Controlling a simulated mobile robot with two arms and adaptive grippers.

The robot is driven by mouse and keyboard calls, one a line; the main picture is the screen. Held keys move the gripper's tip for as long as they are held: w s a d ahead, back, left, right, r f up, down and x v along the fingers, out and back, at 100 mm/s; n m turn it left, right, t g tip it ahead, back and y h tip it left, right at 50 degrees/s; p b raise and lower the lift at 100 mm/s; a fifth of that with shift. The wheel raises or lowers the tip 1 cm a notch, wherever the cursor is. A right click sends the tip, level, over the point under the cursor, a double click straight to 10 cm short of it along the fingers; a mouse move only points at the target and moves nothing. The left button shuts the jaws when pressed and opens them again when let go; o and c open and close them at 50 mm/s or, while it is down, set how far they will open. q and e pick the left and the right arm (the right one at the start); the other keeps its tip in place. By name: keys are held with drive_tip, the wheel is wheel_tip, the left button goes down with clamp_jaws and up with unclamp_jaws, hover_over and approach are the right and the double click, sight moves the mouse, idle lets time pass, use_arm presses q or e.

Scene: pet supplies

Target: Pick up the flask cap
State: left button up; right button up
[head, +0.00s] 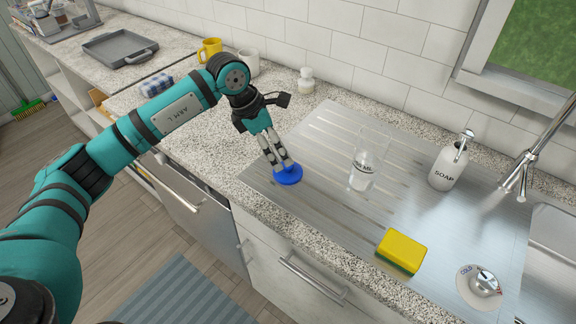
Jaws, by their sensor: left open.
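The flask cap looks to be the round blue piece (288,177) lying at the left front of the metal drainboard. My left gripper (281,167) points down right over it, with its fingertips at the cap's top. The fingers are open; whether they touch the cap I cannot tell. The fingers hide part of the cap's far side. My right gripper is not in view.
A yellow and green sponge (402,251) lies near the drainboard's front edge. A soap bottle (449,163), a tap (533,160) and a cold knob (480,284) are on the right. Mugs (210,50) stand at the back. The drainboard around the cap is clear.

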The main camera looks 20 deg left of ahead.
sight(281, 172)
use_arm(q)
drive_tip(key=x, duration=0.3)
drive_tip(key=shift+d, duration=0.1)
drive_tip(key=p+x, duration=0.3)
drive_tip(key=x, duration=0.1)
drive_tip(key=shift+s+d+f, duration=0.1)
drive_tip(key=shift+f, duration=0.6)
drive_tip(key=c, duration=1.1)
drive_tip(key=shift+r, duration=0.15)
